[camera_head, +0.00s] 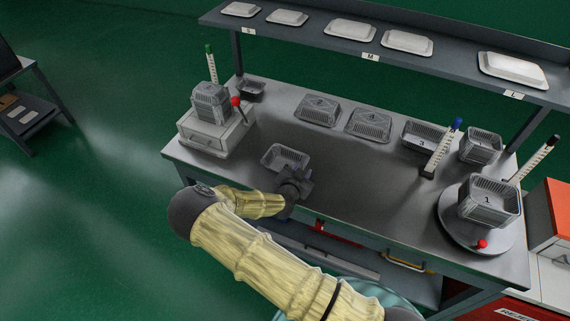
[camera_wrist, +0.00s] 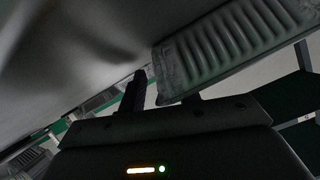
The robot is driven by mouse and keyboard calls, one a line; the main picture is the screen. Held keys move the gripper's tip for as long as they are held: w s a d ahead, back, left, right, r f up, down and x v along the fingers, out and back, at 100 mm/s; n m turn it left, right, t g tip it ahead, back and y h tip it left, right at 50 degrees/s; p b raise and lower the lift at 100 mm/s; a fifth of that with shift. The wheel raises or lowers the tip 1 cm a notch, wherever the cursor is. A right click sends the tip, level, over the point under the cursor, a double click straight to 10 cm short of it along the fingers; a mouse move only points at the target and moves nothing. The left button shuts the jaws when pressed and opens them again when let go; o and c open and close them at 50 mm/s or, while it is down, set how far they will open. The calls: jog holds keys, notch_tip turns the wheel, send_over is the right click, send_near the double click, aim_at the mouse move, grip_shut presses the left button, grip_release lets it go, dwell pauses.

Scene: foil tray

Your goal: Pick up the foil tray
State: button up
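A grey ribbed foil tray (camera_head: 285,158) lies on the bench top, in the front left part of the head view. My gripper (camera_head: 299,182) is low over the bench at the near right side of this tray. In the wrist view, the ribbed tray wall (camera_wrist: 235,45) fills the upper right, very close. My gripper (camera_wrist: 165,95) has its dark left finger apart from the tray's edge, with a narrow gap between. The other finger is mostly hidden at the tray's lower edge. The fingers look spread, and I see no hold on the tray.
Upturned trays (camera_head: 318,110) and (camera_head: 368,125) lie behind on the bench. A press-like box (camera_head: 215,135) with a red-knobbed lever stands left. A turntable (camera_head: 479,228) with stacked trays stands right. A shelf (camera_head: 390,30) with white-lidded trays runs above the back. The bench middle is clear.

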grip_shut()
dwell(0.4)
notch_tip(320, 180, up, 10)
jog(key=shift+r+b, duration=0.1)
jog(key=shift+b, duration=0.75)
jog(key=shift+d, duration=0.1)
